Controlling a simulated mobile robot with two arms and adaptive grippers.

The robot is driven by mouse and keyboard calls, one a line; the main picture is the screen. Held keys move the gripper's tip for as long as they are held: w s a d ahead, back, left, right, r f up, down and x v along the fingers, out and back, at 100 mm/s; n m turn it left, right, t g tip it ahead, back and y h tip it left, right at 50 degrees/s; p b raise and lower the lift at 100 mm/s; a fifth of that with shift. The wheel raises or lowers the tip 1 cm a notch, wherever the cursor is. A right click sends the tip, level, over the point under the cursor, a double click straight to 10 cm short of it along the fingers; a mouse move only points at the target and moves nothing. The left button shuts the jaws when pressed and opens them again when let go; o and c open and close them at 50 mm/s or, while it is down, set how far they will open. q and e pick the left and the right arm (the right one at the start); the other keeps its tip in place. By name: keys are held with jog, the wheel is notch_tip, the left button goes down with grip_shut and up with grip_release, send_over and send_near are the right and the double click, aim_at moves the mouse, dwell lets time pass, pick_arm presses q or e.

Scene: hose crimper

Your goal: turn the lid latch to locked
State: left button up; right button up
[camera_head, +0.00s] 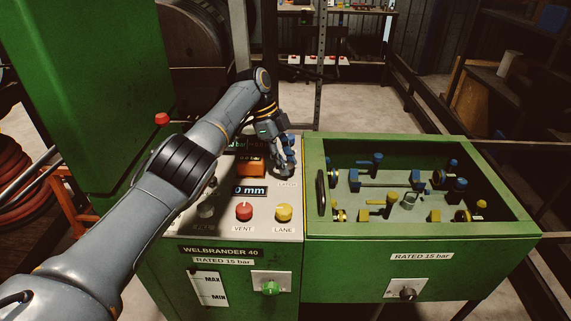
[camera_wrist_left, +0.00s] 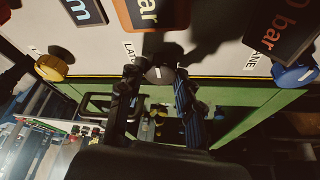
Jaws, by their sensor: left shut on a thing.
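The lid latch is a grey round knob (camera_wrist_left: 160,73) with a white line, on the pale panel beside a partly hidden label in the left wrist view. My left gripper (camera_wrist_left: 160,82) is shut on it, one dark finger on each side. In the head view my left gripper (camera_head: 284,174) points down at the panel's right edge and hides the knob. Which latch position the white line marks cannot be told. The green box (camera_head: 390,238) stands right of the panel, with a black handle (camera_head: 322,192) at its left edge. My right gripper is not in view.
A red VENT knob (camera_head: 244,211) and a yellow LANE knob (camera_head: 284,212) sit in front of my left gripper. A blue knob (camera_wrist_left: 295,75) is also on the panel. Blue and yellow fittings (camera_head: 390,203) show inside the green box. My left arm covers the panel's left part.

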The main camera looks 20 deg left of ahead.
pick_arm(q)
jog(key=shift+s+f, duration=0.1)
jog(key=shift+f, duration=0.05)
jog(key=o, duration=1.1)
jog(key=shift+o, duration=0.2)
notch_tip(320, 180, up, 10)
